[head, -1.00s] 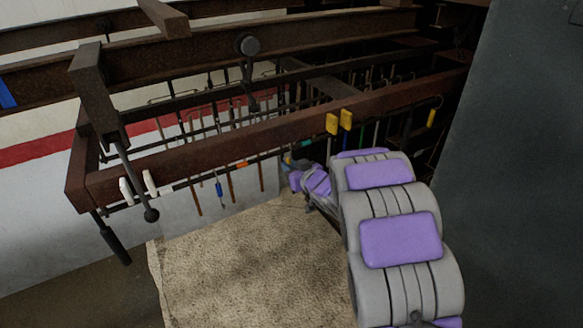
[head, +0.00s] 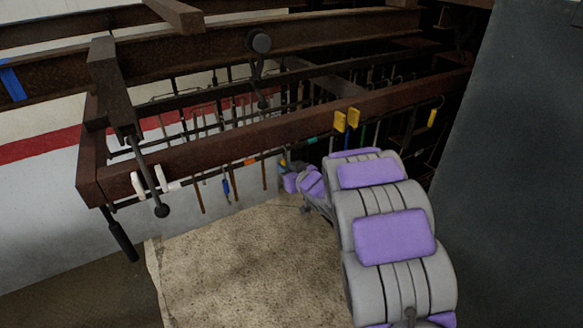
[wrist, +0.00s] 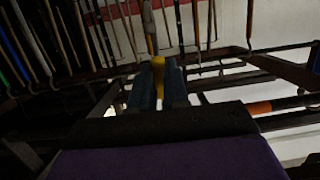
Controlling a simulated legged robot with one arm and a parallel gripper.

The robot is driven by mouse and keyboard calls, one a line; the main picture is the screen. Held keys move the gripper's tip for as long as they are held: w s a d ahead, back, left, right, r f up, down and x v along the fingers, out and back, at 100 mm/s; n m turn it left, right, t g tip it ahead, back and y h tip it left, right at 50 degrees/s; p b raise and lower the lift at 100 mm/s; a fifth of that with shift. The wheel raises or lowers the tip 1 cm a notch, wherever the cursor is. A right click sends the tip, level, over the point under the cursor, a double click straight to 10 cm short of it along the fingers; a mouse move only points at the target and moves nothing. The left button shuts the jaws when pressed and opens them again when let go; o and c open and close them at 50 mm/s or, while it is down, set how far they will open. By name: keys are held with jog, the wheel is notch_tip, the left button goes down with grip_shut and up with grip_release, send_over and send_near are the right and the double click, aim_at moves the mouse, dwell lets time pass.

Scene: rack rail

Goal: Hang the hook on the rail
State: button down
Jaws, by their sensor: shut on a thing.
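My gripper (wrist: 160,92) is shut on a yellow-handled tool, seemingly the hook (wrist: 158,66). Its yellow part shows between the dark fingers in the wrist view, and a paler shaft seems to extend past it. In the head view my gripper is small and partly hidden at the end of my grey and purple arm, below the beam. A thin dark rail (head: 270,154) with coloured bands runs under the rusty brown beam (head: 225,143). My gripper is close beneath this rail; I cannot tell whether the hook touches it.
Several long hooks and rods hang behind the beam. A dark grey panel (head: 515,190) stands at right. Tan floor (head: 245,265) lies open below.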

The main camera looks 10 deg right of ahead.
jog(key=shift+s+a+f, duration=0.25)
jog(key=shift+f, duration=0.3)
jog(key=c, duration=1.6)
grip_release()
jog(key=o, duration=0.4)
jog(key=shift+w+d+f, duration=0.15)
jog(key=shift+w, duration=0.2)
jog(key=shift+c, duration=0.2)
jog(key=shift+o, duration=1.1)
jog(key=shift+r, duration=0.2)
jog(key=shift+s+r, duration=0.1)
jog(key=v, duration=1.7)
jog(key=shift+s, duration=0.15)
